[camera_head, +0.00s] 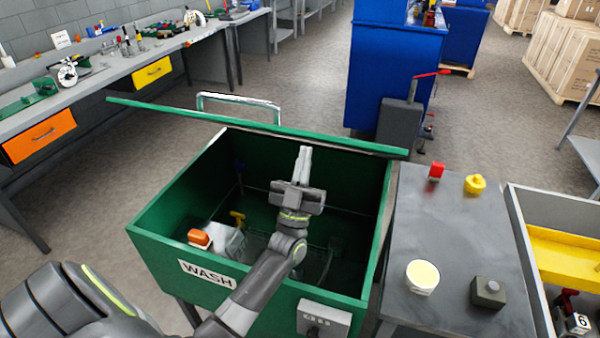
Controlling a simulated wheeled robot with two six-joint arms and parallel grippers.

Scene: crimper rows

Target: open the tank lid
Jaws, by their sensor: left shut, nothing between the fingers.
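The green wash tank (150,220) stands in the middle with its top open, and its dark inside shows. Its green lid (180,113) is raised at the tank's back side and is seen nearly edge-on as a long strip. A metal bar handle (238,97) shows beyond the lid's edge. My left gripper (304,152) is over the tank opening, with its fingers shut and empty, pointing towards the lid. I cannot tell whether the fingertips touch the lid. My right gripper is not in view.
Inside the tank are an orange-topped container (200,238) and a yellow item (238,218). A grey side table (450,235) at right holds a red block (436,171), a yellow piece (475,184), a white cup (422,277) and a grey box (488,291). A workbench (120,75) runs along the left.

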